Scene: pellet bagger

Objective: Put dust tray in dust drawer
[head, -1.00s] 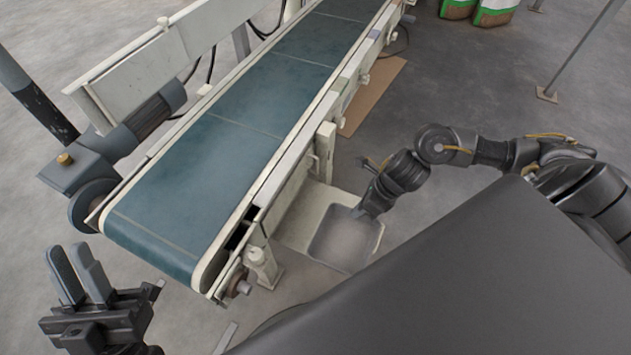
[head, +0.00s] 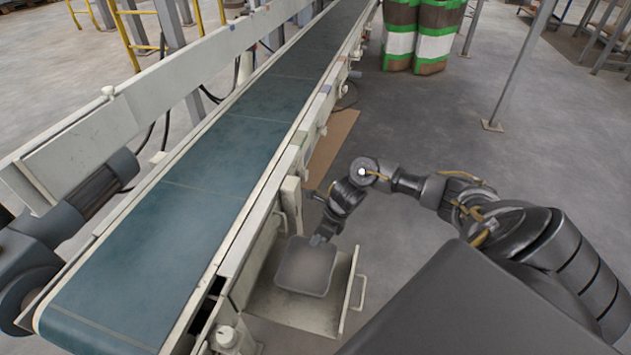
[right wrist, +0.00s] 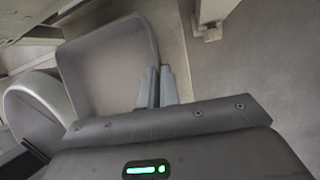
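The dust tray (head: 305,266) is a shallow grey rounded square pan. It lies over the left, rear part of the pulled-out beige dust drawer (head: 312,312) beneath the conveyor. I cannot tell whether it touches the drawer floor. The drawer's handle (head: 359,292) is on its right side. My right gripper (head: 318,240) is at the tray's far edge. In the right wrist view its fingers (right wrist: 156,88) stand close together around the rim of the tray (right wrist: 108,66). The fingertips are hidden in the head view. My left gripper is out of view.
The conveyor (head: 215,160) with its blue-green belt runs above and left of the drawer. A flat brown sheet (head: 331,140) lies on the floor behind. Wrapped sacks (head: 420,35) and a metal post (head: 515,70) stand farther back. The floor to the right is open.

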